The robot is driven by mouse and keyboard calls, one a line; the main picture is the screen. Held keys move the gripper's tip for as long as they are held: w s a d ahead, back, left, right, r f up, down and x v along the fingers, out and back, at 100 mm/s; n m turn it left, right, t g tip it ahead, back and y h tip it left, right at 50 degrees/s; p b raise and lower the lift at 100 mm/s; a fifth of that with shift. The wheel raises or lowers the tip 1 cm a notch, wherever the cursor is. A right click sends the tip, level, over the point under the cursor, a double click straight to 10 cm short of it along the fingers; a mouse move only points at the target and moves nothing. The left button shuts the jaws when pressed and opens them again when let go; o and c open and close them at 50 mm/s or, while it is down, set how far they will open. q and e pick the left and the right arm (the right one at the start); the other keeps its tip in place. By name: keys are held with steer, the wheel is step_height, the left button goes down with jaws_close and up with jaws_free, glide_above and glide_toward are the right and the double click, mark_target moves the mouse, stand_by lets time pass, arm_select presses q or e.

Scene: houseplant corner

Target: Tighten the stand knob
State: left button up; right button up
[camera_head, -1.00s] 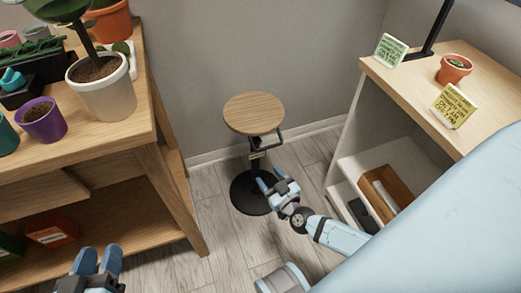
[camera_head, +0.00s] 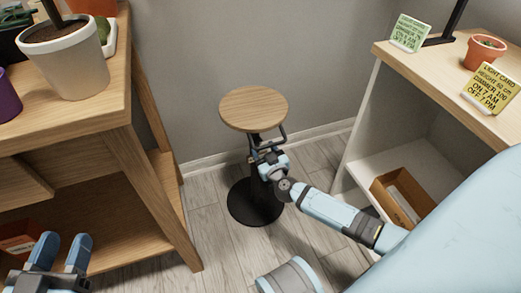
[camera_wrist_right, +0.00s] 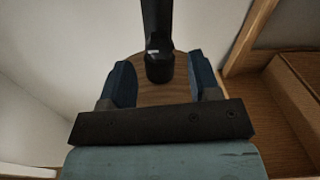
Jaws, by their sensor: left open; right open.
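The stand has a round wooden top (camera_head: 253,107), a black column and a round black base (camera_head: 250,212) on the floor. A black bent bracket (camera_head: 280,137) sits just under its top. My right gripper (camera_head: 266,158) is at the column below the top. In the right wrist view its open fingers (camera_wrist_right: 161,75) straddle the black post (camera_wrist_right: 157,28), with the wooden top (camera_wrist_right: 150,94) behind. I cannot make out the knob apart from the post, nor tell whether the fingers touch it. My left gripper (camera_head: 60,250) is open and empty at the lower left.
A wooden bench (camera_head: 125,150) with pots stands at left. At right, a shelf unit (camera_head: 425,62) carries two cards and a terracotta pot (camera_head: 484,54), with a wooden box (camera_head: 382,192) lower down. Grey floor is clear around the stand's base.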

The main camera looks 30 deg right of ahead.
mark_target(257, 140)
steer(key=shift+w+d+f+b, duration=0.1)
steer(key=shift+w+b, duration=0.1)
steer(key=shift+w, duration=0.35)
steer(key=shift+w+d+b, duration=0.1)
steer(key=shift+w+b, duration=0.05)
steer(key=shift+w, duration=0.4)
arm_select(q)
steer(key=shift+w+a+r+m, duration=0.15)
steer(key=shift+w+m, duration=0.15)
steer(key=shift+m, duration=0.2)
arm_select(e)
steer(key=shift+w+d, duration=0.1)
steer(key=shift+w, duration=0.25)
steer(key=shift+c, duration=0.3)
steer(key=c, duration=0.9)
arm_select(q)
steer(key=shift+r, duration=0.1)
